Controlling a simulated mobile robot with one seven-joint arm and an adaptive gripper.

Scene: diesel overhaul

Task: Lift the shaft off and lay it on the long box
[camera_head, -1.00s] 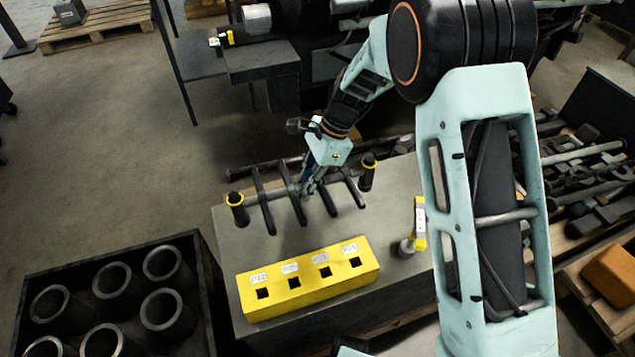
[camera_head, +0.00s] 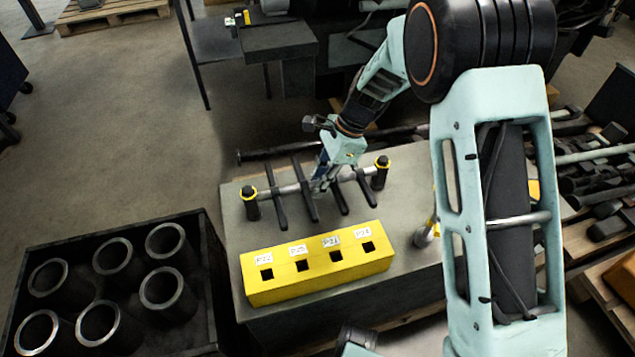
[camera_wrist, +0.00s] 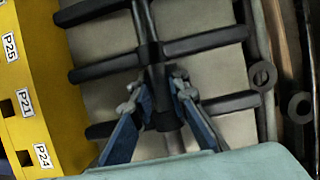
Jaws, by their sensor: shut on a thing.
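The shaft (camera_head: 290,188) is a grey bar with several dark rocker arms across it. It spans between two dark posts (camera_head: 251,205) (camera_head: 380,176) with yellow rings. I cannot tell whether it rests on them or hangs slightly above. My gripper (camera_head: 319,186) reaches down onto its middle. In the wrist view, the blue fingers of my gripper (camera_wrist: 160,95) are shut on the shaft (camera_wrist: 143,22), between rocker arms. A long yellow box (camera_head: 318,277) with labelled square holes lies in front, apart from the shaft. It also shows in the wrist view (camera_wrist: 40,100).
The shaft's posts and the yellow box stand on a grey bench top (camera_head: 235,225). A dark crate (camera_head: 205,270) of metal sleeves is at left. A small tool with a round foot (camera_head: 425,237) stands right of the box. Metal parts crowd the right.

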